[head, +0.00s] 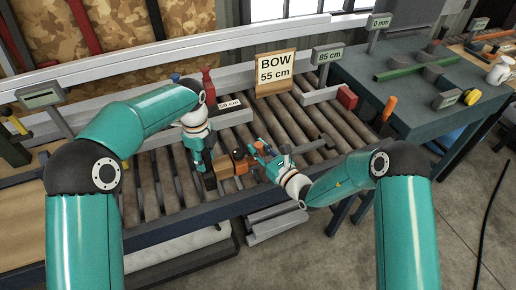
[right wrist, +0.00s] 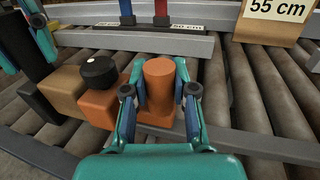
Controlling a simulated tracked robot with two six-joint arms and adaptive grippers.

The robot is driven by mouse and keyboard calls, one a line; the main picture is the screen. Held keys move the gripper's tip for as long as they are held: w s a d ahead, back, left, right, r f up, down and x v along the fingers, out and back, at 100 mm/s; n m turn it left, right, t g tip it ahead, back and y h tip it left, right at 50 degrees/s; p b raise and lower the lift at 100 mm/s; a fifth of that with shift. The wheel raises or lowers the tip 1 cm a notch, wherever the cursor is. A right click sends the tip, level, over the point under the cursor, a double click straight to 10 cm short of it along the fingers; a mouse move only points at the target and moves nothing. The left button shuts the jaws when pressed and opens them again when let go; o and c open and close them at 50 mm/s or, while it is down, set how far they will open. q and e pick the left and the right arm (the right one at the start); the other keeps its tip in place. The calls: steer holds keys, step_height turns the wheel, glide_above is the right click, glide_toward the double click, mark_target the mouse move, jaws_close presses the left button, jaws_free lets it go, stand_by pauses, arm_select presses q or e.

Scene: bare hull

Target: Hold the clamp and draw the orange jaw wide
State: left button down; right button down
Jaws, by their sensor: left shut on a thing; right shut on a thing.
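The clamp lies on the roller bed, with a dark end block (right wrist: 22,55), a tan block (right wrist: 62,92) and the orange jaw (right wrist: 102,106) side by side. A black round knob (right wrist: 98,70) sits above the blocks, and an orange upright post (right wrist: 160,78) rises from the orange jaw's right part. A grey bar (right wrist: 262,145) runs to the right. My right gripper (head: 262,152) is shut on the orange post, with a finger on each side in the right wrist view. My left gripper (head: 207,172) is shut on the clamp's dark end; its contact is partly hidden.
A BOW 55 cm sign (head: 275,73) stands behind the rollers. A dark workbench (head: 410,95) is at right. Rollers right of the clamp (head: 315,130) are mostly clear.

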arm_select(q)
steer(key=shift+a, duration=0.15)
arm_select(e)
steer(key=w+d, duration=0.2)
steer(key=d, duration=0.4)
steer(key=w+d, duration=0.2)
steer(key=d, duration=0.4)
steer(key=w+d, duration=0.2)
steer(key=d, duration=0.4)
steer(key=c, duration=1.1)
jaws_free()
steer(key=shift+o, duration=1)
steer(key=shift+a, duration=0.15)
steer(key=shift+s, duration=0.1)
steer(key=v, duration=1.1)
steer(key=shift+s+d, duration=0.25)
